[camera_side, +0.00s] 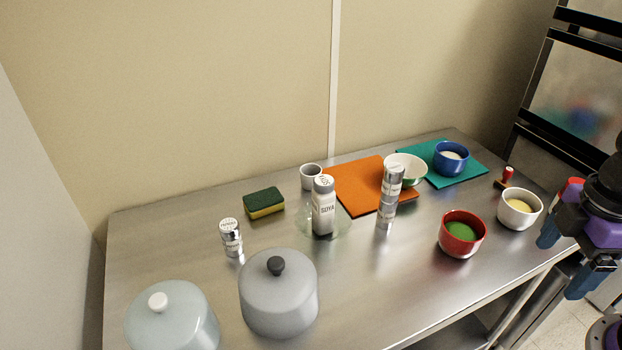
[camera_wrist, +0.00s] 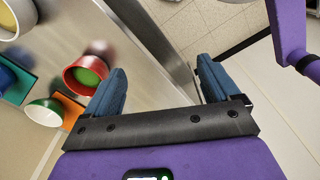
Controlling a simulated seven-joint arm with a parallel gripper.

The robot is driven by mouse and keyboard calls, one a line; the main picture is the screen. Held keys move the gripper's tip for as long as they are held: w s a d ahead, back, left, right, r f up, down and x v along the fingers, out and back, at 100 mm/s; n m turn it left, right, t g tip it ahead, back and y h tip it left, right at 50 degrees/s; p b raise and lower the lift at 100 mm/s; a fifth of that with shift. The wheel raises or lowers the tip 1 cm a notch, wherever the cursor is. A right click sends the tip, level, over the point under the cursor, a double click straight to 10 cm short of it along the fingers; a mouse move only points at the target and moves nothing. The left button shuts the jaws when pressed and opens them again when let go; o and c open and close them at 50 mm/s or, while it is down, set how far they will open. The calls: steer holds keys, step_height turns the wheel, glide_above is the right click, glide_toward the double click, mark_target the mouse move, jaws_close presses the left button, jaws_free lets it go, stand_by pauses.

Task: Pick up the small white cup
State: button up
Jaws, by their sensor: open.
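The small white cup (camera_side: 311,177) stands upright at the back of the steel table in the side view, left of the orange board. A bottle marked SOYA stands close in front of it and hides part of its lower right. I cannot make out the cup in the wrist view. My gripper (camera_side: 568,256) is at the far right of the side view, by the table's right edge and well away from the cup. Its blue fingers are apart with nothing between them; this also shows in the wrist view (camera_wrist: 162,72).
The SOYA bottle (camera_side: 323,210) appears to stand in a clear dish. A silver shaker (camera_side: 390,200), red bowl (camera_side: 462,235), white bowl (camera_side: 519,210) and blue bowl (camera_side: 451,160) lie rightward. A sponge (camera_side: 264,203), shaker (camera_side: 231,238) and lidded pot (camera_side: 278,295) stand left.

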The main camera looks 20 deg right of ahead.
step_height(320, 180, up, 5)
steer(key=w+a+r+n+t, duration=0.2)
steer(key=w+a+n+t, duration=0.2)
steer(key=w, duration=0.9)
steer(key=w+a+r+n+t+h, duration=0.1)
steer(key=w+a+n+t, duration=0.35)
steer(key=w, duration=0.85)
steer(key=w+a+r+n+t, duration=0.25)
steer(key=w+n+t, duration=0.2)
steer(key=w, duration=0.85)
steer(key=w+a+f+n+y, duration=0.3)
steer(key=w+a+f+n, duration=0.3)
steer(key=w+n, duration=0.5)
steer(key=f, duration=1)
steer(key=shift+s+a, duration=0.15)
steer(key=shift+a, duration=0.25)
glide_toward(306, 169)
steer(key=x, duration=0.5)
steer(key=shift+r, duration=0.1)
steer(key=shift+x, duration=2.45)
steer(key=c, duration=1.1)
